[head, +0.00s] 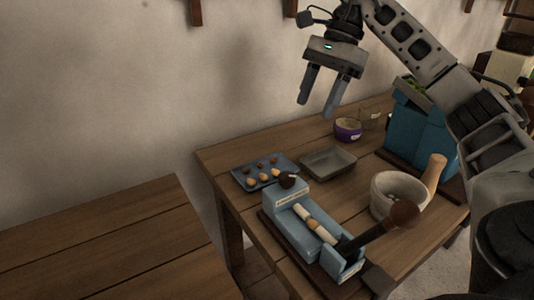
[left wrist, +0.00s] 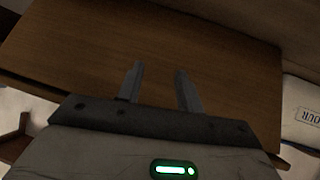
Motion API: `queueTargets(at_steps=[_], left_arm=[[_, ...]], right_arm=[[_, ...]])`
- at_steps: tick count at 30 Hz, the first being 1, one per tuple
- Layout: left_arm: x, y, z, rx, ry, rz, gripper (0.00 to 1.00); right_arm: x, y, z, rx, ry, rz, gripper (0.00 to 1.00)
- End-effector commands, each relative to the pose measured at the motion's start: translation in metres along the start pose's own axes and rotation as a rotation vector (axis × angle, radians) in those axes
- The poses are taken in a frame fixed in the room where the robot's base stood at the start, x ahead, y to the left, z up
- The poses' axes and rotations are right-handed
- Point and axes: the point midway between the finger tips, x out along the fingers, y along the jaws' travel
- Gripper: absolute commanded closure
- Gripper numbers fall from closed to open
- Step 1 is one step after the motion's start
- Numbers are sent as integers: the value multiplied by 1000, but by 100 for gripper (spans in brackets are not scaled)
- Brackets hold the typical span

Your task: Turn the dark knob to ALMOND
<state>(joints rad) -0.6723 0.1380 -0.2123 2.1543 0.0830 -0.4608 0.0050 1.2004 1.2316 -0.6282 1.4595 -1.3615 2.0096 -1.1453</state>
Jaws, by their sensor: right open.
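A small dark knob (head: 288,180) sits on top of the raised end block of a blue device (head: 283,196) on the wooden table. A pale label strip with writing runs along the block's edge; it is too small to read, so I cannot tell the knob's setting. My right gripper (head: 316,108) is open and empty, pointing down, well above the table and apart from the knob. My left gripper (left wrist: 157,70) shows only in the left wrist view, with its two fingers apart and nothing between them, over a brown wooden surface.
The device also has a dark lever with a brown ball (head: 403,214). Nearby are a tray of small round pieces (head: 241,180), a grey tray (head: 328,162), a mortar (head: 384,202), a purple bowl (head: 347,130) and a teal box (head: 415,135). A bare table (head: 110,245) stands left.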

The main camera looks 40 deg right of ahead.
Motion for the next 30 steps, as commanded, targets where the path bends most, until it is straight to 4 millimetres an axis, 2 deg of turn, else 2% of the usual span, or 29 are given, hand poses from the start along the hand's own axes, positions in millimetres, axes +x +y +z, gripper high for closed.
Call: queueTargets(at_steps=[5,10,21,25,30], left_arm=[[6,1,20,-16,-16,8,64],[12,2,30,-33,1,18,64],[12,3,24,-21,40,19,64],[12,3,23,-18,46,21,64],[12,4,23,-16,47,22,64]], right_arm=[[24,0,-2,-1,2,5,44],[62,0,-3,-2,0,7,44],[132,1,-1,0,2,6,44],[148,1,-1,1,1,5,44],[158,0,0,0,1,2,44]])
